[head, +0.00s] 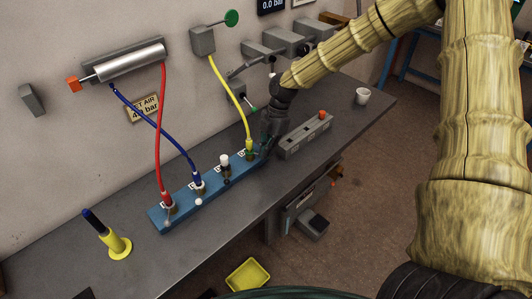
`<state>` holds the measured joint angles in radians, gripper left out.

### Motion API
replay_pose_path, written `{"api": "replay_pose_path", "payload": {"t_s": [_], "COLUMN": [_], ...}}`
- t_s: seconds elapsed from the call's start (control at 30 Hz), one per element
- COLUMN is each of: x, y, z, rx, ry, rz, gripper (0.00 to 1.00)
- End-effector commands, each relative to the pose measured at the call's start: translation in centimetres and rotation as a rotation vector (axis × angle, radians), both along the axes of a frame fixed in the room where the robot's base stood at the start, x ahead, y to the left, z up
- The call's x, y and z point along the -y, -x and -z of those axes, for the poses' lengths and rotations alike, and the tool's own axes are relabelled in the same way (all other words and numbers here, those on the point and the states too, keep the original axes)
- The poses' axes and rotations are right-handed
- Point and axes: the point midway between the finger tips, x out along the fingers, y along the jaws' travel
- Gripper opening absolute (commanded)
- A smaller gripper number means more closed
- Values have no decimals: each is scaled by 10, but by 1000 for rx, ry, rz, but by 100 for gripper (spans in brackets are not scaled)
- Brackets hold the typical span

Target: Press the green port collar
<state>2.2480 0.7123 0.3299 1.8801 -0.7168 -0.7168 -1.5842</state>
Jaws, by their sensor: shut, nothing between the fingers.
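A blue manifold bar (183,205) lies on the grey bench with a row of ports along its top. The port at its right end has a small green collar (250,156) at the base of a yellow hose fitting (249,146). My dark gripper (263,151) is shut and empty, pointing down at the right end of the bar, just right of the green collar. I cannot tell whether it touches the collar. The gripper partly hides that end of the bar.
A red hose (161,130), blue hose (155,125) and yellow hose (228,87) run from wall fittings to the bar. A white-capped port (224,160) stands left of the green one. A grey block with an orange button (322,115) sits right of my gripper.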

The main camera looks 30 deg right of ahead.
Motion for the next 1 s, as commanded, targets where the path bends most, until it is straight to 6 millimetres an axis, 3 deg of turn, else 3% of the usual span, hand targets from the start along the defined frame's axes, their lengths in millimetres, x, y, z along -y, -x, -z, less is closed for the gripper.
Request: {"api": "replay_pose_path", "payload": {"t_s": [0.1,0.4,1.0], "x": [4,12,14], "y": [-2,-7,-8], "z": [-22,-58,-63], "rx": [0,1,0], "ry": [0,0,0], "rz": [0,-5,-6], "gripper": [0,0,0]}}
